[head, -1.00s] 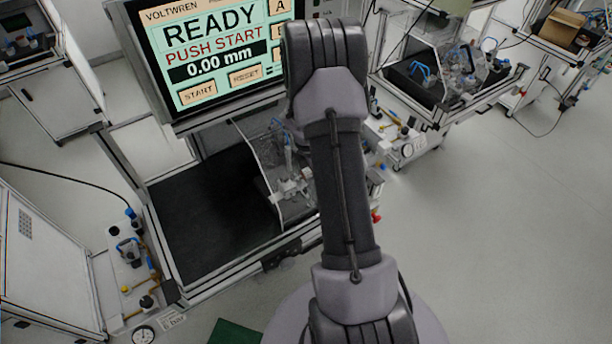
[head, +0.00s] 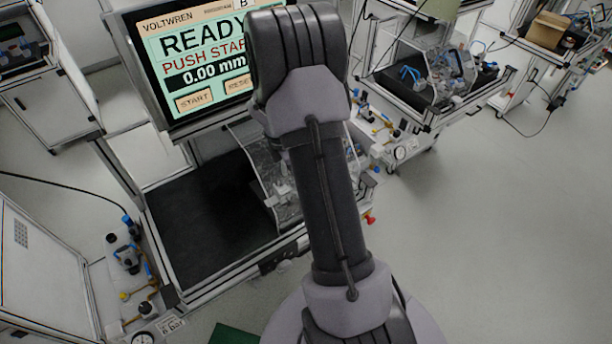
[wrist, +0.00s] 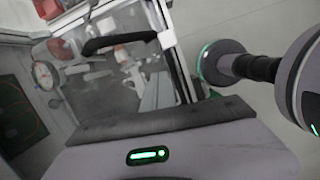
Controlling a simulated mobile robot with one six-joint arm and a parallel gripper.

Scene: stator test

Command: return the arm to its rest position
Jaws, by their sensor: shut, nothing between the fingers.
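My arm (head: 330,205) rises from the bottom of the head view, bent at a dark, ribbed elbow (head: 297,60) in front of the screen. My gripper's fingers are not in view in the head view, and I cannot make them out in the wrist view. The wrist view shows one of my arm links (wrist: 255,68) with green rings at the right. A grey housing with a green light (wrist: 150,155) fills its bottom; I cannot tell which part of me it is.
A bench with a black top (head: 205,225) stands left of my arm, with a clear-walled fixture (head: 270,175) on it. Its screen (head: 190,65) reads READY, PUSH START, 0.00 mm. Another bench (head: 430,85) stands at the back right. The grey floor (head: 510,220) at right is clear.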

